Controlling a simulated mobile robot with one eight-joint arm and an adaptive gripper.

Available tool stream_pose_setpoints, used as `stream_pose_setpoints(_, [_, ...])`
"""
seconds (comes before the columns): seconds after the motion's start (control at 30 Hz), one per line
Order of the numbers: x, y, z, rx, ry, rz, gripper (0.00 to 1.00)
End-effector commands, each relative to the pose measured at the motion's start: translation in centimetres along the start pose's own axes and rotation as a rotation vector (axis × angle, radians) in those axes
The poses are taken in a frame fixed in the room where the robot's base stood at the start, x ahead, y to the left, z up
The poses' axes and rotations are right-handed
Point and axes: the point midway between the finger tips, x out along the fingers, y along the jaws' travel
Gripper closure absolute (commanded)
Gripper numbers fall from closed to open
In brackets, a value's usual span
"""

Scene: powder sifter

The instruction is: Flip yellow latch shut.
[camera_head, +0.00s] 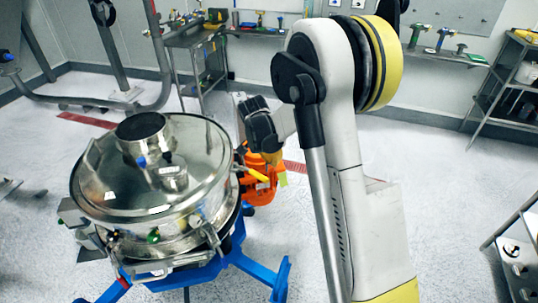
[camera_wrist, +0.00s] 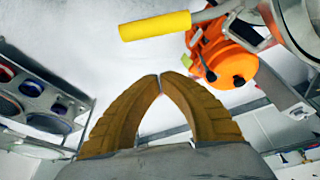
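The yellow latch (camera_head: 256,174) is a bar-shaped handle on the right side of the round steel sifter (camera_head: 205,190). It sticks out above an orange motor unit (camera_head: 262,192). In the wrist view the latch (camera_wrist: 155,25) lies nearly level across the top, its free end to the left, and the orange unit (camera_wrist: 222,62) is to its right. My gripper (camera_head: 272,158) is close to the latch in the head view. In the wrist view its brown fingertips (camera_wrist: 160,76) meet with nothing seen between them, apart from the latch. The latch's inner joint is only partly visible.
The sifter stands on a blue frame (camera_head: 245,262). Its lid carries a dark-mouthed steel inlet (camera_head: 142,135). A shelf rack (camera_wrist: 38,105) shows at the left of the wrist view. Open floor (camera_head: 445,195) lies to the right of my arm.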

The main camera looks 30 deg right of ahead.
Motion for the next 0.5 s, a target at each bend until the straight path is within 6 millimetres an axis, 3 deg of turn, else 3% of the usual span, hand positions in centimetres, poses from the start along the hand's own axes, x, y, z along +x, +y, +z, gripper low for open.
stream_pose_setpoints(0.1, [2.1,-0.1,0.2,-0.001,0.0,-0.001,1.0])
stream_pose_setpoints(0.3, [0.7,0.0,2.9,-0.002,0.0,-0.002,1.0])
stream_pose_setpoints(0.5, [0.4,0.0,3.8,-0.001,0.0,-0.001,1.0])
